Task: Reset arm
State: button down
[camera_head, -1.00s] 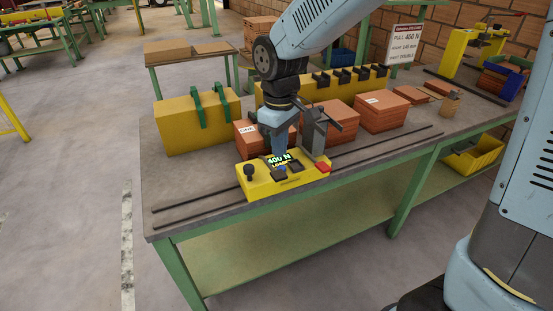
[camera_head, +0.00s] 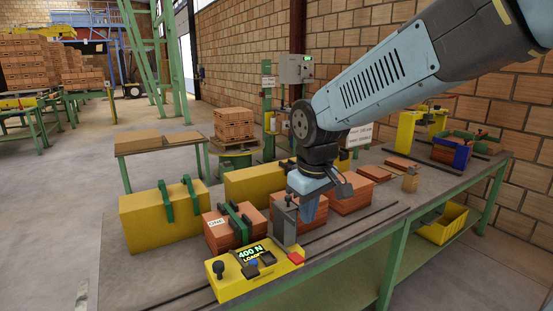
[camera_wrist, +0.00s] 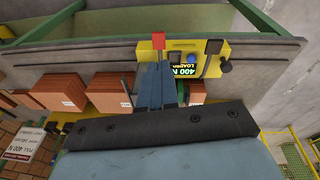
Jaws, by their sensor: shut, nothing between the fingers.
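My gripper (camera_head: 308,208) hangs above the workbench with its blue fingers together and nothing between them. It is behind and to the right of the yellow control box (camera_head: 234,287), whose display reads 400 N. In the wrist view the shut fingers (camera_wrist: 157,82) point toward the box's red button (camera_wrist: 158,41). The fingers are apart from the box in the head view. My arm hides part of the bench behind it.
A grey post (camera_head: 283,222) stands at the box, close to my gripper. Brick-red stacks (camera_head: 224,239) and yellow blocks (camera_head: 145,217) line the bench. A blue bin (camera_head: 452,152) stands at the far right. Open floor (camera_head: 60,200) lies to the left.

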jog(key=s+d+r+m+t, duration=0.1)
jog(key=s+d+r+m, duration=0.2)
jog(key=d, duration=0.5)
jog(key=s+d+r+m+t, duration=0.2)
jog(key=s+d+r+m, duration=0.1)
jog(key=s+d, duration=0.4)
jog(key=shift+s+d+m+t, duration=0.3)
jog(key=shift+s+d+m, duration=0.05)
jog(key=shift+d+m, duration=0.6)
